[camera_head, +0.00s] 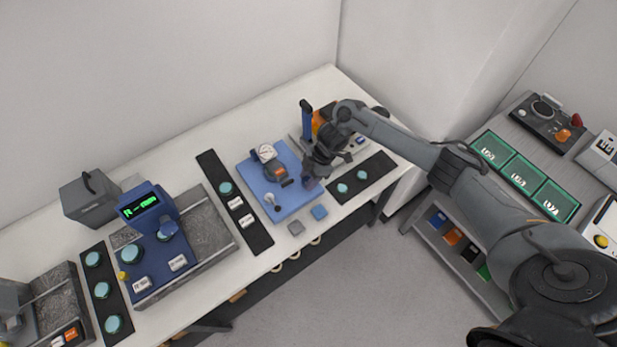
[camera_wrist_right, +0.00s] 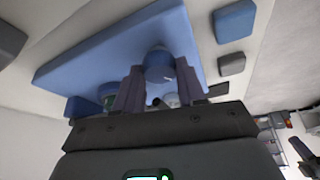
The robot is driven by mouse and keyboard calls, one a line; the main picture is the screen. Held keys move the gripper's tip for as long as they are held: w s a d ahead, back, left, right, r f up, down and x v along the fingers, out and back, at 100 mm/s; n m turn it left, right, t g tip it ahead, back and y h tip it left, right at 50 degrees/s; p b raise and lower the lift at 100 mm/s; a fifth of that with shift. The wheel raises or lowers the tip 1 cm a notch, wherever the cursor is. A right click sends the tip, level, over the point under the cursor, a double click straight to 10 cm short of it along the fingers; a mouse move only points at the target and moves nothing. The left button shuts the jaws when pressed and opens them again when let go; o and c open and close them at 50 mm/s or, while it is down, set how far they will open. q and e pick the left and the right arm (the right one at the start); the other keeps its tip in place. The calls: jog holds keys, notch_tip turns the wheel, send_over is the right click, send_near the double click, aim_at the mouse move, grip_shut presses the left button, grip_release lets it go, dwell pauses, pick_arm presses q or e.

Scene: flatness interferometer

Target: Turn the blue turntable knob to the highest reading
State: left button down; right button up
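My right gripper (camera_head: 313,181) reaches down at the right edge of a blue plate (camera_head: 254,169) on the white bench. In the right wrist view, a blue knob (camera_wrist_right: 158,64) on the plate's edge stands between the two fingers of the gripper (camera_wrist_right: 158,80). The fingers flank it closely on both sides; I cannot tell whether they press on it. In the head view the gripper hides this knob. My left gripper is not in view.
A blue instrument with a green display (camera_head: 139,205) stands on a granite block to the left. Black strips with teal discs flank the plate. Green trays (camera_head: 521,177) stand at right.

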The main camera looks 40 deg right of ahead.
jog(key=shift+c, duration=1.1)
jog(key=shift+r+m+p, duration=0.15)
jog(key=shift+m+p, duration=0.15)
jog(key=shift+p, duration=0.35)
jog(key=m+p, duration=0.2)
jog(key=p, duration=0.2)
jog(key=m+t+h+p, duration=0.1)
jog(key=m+p, duration=0.2)
jog(key=m+t+h+p, duration=0.1)
jog(key=m+p, duration=0.2)
jog(key=p, duration=0.1)
jog(key=shift+s+a+r+p, duration=0.15)
jog(key=shift+s+a+p, duration=0.1)
jog(key=shift+p, duration=0.05)
jog(key=shift+m+t+h+p, duration=0.3)
jog(key=shift+m+h+p, duration=0.1)
jog(key=shift+m+p, duration=0.6)
jog(key=shift+f+m+h+p, duration=0.3)
jog(key=shift+m+p, duration=0.2)
jog(key=shift+m, duration=0.1)
jog(key=o, duration=1)
